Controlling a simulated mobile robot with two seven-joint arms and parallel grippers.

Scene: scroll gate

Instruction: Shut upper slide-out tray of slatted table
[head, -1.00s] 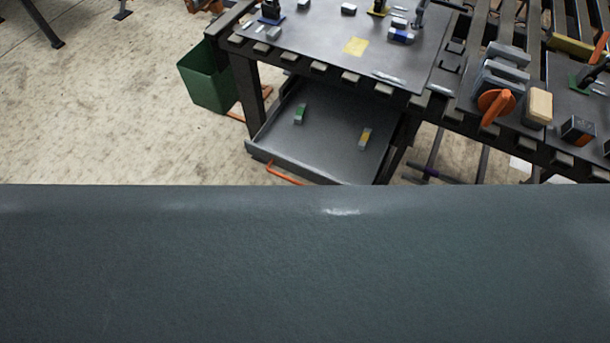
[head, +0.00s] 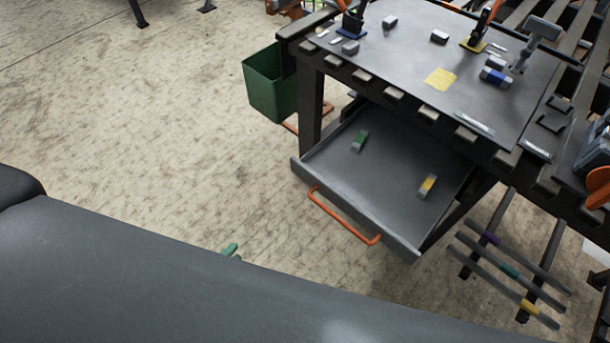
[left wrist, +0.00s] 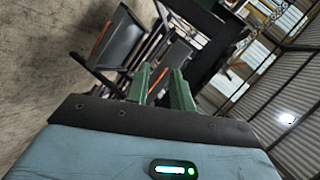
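The slatted table (head: 365,76) stands at the upper right of the head view. Its grey slide-out tray (head: 385,185) is pulled out below the top, with an orange bar handle (head: 345,218) on its front. A green block (head: 360,141) and a yellow-marked block (head: 427,186) lie in it. Green fingers of my left gripper (head: 231,250) peek past my arm, apart from the handle. In the left wrist view my left gripper (left wrist: 162,78) has its fingers apart and empty. Grey panels with orange handles (left wrist: 103,40) show beyond it, tilted. My right gripper is not in view.
A green bin (head: 270,85) hangs at the table's left side. Clamps, blocks and a yellow note (head: 440,79) lie on the top. Slatted rails (head: 510,270) stand low at the right. The floor (head: 170,120) left of the table is clear.

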